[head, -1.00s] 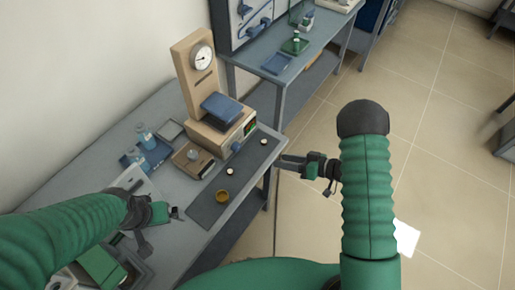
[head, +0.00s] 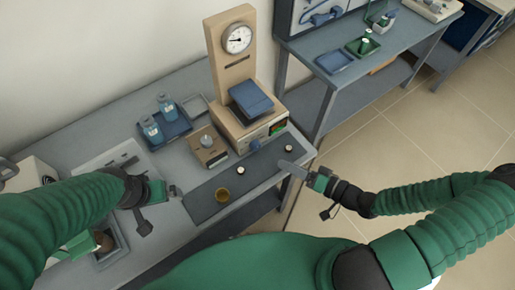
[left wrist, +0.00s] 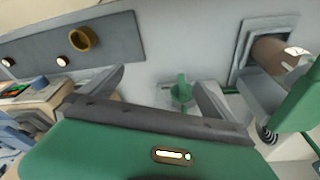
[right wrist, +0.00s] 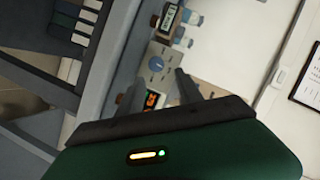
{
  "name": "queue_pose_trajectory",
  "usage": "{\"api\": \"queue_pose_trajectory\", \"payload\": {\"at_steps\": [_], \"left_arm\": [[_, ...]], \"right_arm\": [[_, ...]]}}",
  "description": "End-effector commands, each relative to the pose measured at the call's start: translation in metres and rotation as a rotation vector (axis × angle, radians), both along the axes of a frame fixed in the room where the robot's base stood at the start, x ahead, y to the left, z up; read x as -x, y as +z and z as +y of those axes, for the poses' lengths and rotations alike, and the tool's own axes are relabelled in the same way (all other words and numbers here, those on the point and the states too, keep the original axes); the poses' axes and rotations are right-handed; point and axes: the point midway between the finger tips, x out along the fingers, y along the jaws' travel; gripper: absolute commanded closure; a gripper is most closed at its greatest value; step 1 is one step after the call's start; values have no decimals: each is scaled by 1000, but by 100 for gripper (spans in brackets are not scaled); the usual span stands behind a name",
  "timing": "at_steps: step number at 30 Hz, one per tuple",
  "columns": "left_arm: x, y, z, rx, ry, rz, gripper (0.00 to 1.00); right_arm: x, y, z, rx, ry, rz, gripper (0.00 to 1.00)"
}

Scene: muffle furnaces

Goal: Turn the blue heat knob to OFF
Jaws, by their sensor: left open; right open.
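A blue knob (head: 255,145) is on the front of the beige device (head: 233,132), left of its lit display (head: 277,129). In the right wrist view a blue knob with a pale pointer (right wrist: 157,66) shows on a grey panel, ahead of the fingers; any OFF mark is too small to read. My right gripper (head: 289,169) is open and empty at the bench's right front edge, apart from the knob. My left gripper (head: 168,191) is open over the left part of the bench; in its wrist view a green upright piece (left wrist: 180,92) shows between the fingers.
A dark mat (head: 207,204) with a gold ring (head: 222,195) and pale round pieces (head: 239,168) lies before the device. A small beige box (head: 208,149), a blue tray with bottles (head: 172,130) and a tall dial gauge (head: 237,39) stand nearby. Open floor lies right.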

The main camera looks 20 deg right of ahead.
Motion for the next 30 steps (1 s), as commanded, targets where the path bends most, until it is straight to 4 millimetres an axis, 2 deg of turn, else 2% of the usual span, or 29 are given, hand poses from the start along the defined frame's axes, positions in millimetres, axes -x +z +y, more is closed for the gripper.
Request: {"api": "queue_pose_trajectory", "payload": {"at_steps": [9,15,26,30], "left_arm": [[0,-2,-1,1,-2,0,0],[0,-1,-1,0,-2,0,0],[0,-1,0,0,-1,0,0],[0,-1,-1,0,-1,0,0]], "right_arm": [[-62,-19,51,-9,2,0,57],[-87,-26,76,-1,0,0,57],[-93,-29,77,-3,-2,-1,58],[-93,-29,76,-4,-3,0,77]]}}
